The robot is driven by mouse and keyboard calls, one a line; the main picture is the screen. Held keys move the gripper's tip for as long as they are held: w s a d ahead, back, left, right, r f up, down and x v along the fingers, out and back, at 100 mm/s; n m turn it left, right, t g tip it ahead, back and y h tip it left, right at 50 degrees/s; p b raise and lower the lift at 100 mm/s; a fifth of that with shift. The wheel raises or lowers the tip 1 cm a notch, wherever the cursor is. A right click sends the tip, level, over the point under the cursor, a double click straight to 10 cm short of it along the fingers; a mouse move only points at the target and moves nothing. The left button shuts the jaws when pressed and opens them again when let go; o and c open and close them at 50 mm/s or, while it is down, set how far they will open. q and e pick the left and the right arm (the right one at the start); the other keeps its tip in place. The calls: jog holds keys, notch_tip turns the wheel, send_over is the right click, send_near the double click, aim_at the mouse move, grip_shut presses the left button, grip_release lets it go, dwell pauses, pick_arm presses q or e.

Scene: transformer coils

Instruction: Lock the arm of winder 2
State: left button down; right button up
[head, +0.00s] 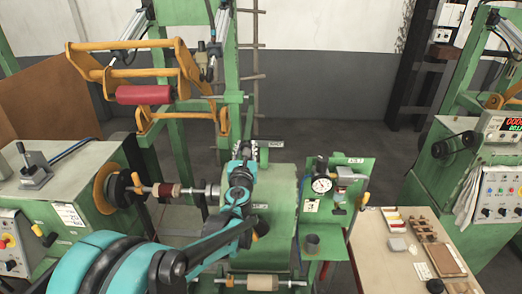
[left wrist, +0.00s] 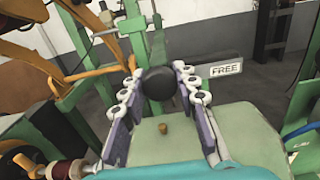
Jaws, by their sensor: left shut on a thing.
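My left gripper (head: 243,150) reaches over the green winder housing (head: 274,180) from the lower left. In the left wrist view its two fingers (left wrist: 158,80) stand on either side of a round black knob (left wrist: 158,86) and are shut on it. A white sign reading FREE (left wrist: 226,69) is just right of the knob; it also shows small in the head view (head: 270,143). The orange arm frame (head: 187,62) with its red roller (head: 145,95) is up at the left, above a spool (head: 168,190) on the shaft. My right gripper is not in view.
A green panel with a gauge (head: 322,184) stands right of the housing. A bench (head: 376,256) with small parts is at the lower right. Another green machine (head: 440,185) stands at the far right. Grey floor is clear behind.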

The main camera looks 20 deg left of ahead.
pick_arm(q)
jog(key=shift+a, duration=0.1)
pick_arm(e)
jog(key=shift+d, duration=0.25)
pick_arm(q)
jog(key=c, duration=1.1)
grip_release()
jog(key=shift+s+a, duration=0.1)
jog(key=shift+a, duration=0.1)
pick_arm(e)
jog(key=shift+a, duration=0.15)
pick_arm(q)
jog(key=shift+s+d, duration=0.2)
jog(key=v, duration=1.1)
jog(key=shift+s+r, duration=0.1)
jog(key=shift+s, duration=0.25)
